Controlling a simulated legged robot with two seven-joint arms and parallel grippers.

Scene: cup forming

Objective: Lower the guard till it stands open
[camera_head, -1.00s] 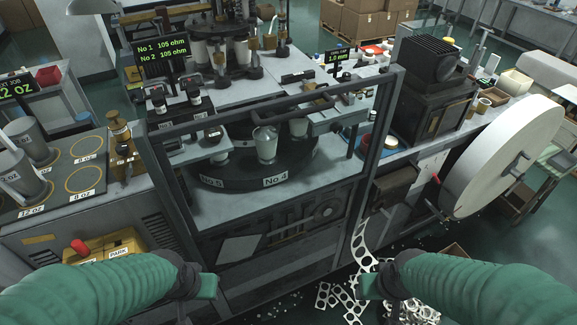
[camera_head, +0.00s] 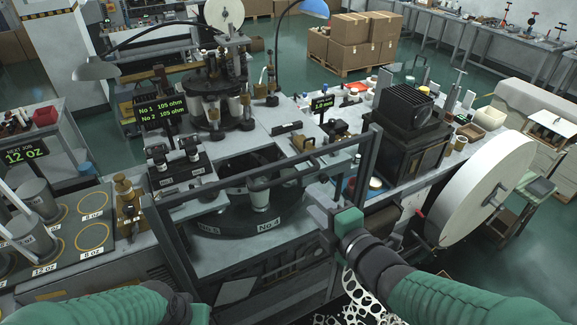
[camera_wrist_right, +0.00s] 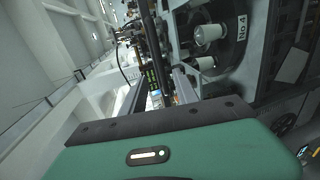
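The guard (camera_head: 262,168) is a dark rectangular frame with a top bar and two side posts. It stands upright across the front of the cup machine's turntable (camera_head: 232,222). My right gripper (camera_head: 348,221) is beside the guard's right post, below the top bar's right end; contact is unclear. In the right wrist view, two pale finger-like bars stand apart beyond the green gripper body, with a dark bar (camera_wrist_right: 153,45) of the guard between or behind them. My left gripper (camera_head: 200,312) is low at the bottom edge, away from the guard, its fingers hidden.
A large white paper roll (camera_head: 490,190) stands right of my right arm. A black box-shaped unit (camera_head: 405,125) is behind it. The plate with ringed cup places (camera_head: 70,235) lies at left. Punched scrap (camera_head: 362,300) lies on the floor below my right arm.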

